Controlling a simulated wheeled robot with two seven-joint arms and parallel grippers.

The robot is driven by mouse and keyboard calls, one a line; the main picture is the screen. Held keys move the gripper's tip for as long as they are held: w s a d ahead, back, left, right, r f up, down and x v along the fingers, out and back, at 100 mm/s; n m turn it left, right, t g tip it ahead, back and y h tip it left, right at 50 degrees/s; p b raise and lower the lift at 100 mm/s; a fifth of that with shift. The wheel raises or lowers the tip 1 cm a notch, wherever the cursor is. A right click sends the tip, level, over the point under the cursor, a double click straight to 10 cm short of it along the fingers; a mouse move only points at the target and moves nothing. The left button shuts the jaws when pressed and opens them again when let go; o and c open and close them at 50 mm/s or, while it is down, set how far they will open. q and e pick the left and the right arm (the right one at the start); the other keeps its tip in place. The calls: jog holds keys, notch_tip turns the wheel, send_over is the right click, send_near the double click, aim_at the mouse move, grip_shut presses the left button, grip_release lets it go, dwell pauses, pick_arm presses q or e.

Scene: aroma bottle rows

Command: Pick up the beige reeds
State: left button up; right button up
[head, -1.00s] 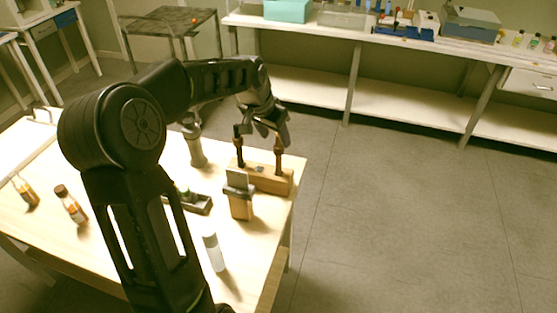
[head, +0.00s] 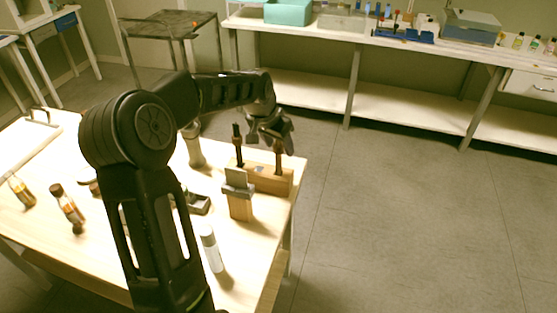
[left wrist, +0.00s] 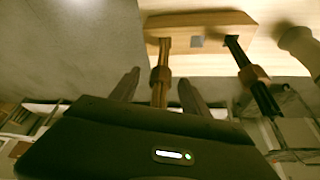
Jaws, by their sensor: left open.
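The beige reeds (left wrist: 164,55) stand upright in a wooden block (left wrist: 200,19), with a brown collar partway up; in the head view they are the right-hand bundle (head: 278,158). A dark bundle (left wrist: 235,48) stands in the same block, at the left in the head view (head: 237,144). My left gripper (left wrist: 160,78) is open, its two fingers on either side of the beige reeds in the left wrist view. I cannot tell whether a finger touches them. In the head view the gripper (head: 272,138) is above the block. My right gripper is out of view.
A wooden stand with a grey plate (head: 239,205) is close in front of the block. A white-capped bottle (head: 211,252), amber bottles (head: 68,207) and a pale upright object (head: 194,150) share the table. Open floor lies to the right.

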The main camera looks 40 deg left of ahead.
pick_arm(q)
jog(key=shift+c, duration=0.5)
grip_shut()
dwell(0.3)
